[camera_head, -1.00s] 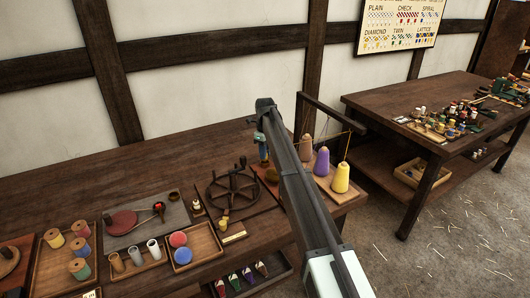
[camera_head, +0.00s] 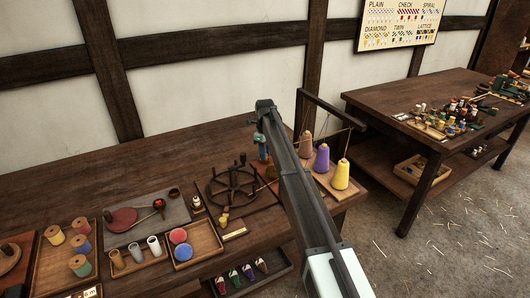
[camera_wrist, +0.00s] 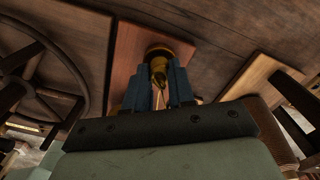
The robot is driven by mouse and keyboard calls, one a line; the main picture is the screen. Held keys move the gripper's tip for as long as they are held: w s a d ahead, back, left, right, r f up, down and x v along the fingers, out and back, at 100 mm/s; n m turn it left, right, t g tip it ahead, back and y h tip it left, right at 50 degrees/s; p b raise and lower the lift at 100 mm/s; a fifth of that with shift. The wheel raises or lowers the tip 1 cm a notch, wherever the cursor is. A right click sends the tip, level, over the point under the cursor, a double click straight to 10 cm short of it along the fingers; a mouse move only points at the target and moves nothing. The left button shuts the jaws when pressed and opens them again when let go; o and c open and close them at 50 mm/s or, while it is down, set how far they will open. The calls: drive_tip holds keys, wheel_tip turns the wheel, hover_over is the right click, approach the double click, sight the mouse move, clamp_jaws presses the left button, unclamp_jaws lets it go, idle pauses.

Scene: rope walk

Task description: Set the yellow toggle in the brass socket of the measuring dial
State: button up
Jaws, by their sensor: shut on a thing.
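My gripper (camera_wrist: 160,90) points down at a reddish-brown board, its two blue fingers shut on the yellow toggle (camera_wrist: 158,68). The toggle's end is at a round brass socket (camera_wrist: 168,48) with a dark centre on that board (camera_wrist: 130,45). I cannot tell whether the toggle is inside the socket or just over it. In the head view, my gripper (camera_head: 262,150) hangs over the right part of the bench, behind my arm. The arm hides much of the board and the socket there, and the dial's face does not show clearly.
A dark spoked wheel (camera_head: 231,186) stands close to the left of my gripper. Cones of thread (camera_head: 321,160) stand on a rack to the right. Trays with spools (camera_head: 80,243) and cups (camera_head: 153,246) lie at the front left. The bench's back left is clear.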

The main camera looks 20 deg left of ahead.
drive_tip(key=shift+f, duration=0.1)
idle(0.3)
drive_tip(key=o, duration=0.9)
drive_tip(key=shift+c, duration=0.2)
drive_tip(key=shift+o, duration=0.3)
drive_tip(key=o, duration=0.3)
drive_tip(key=shift+o, duration=0.2)
drive_tip(key=shift+r, duration=4.05)
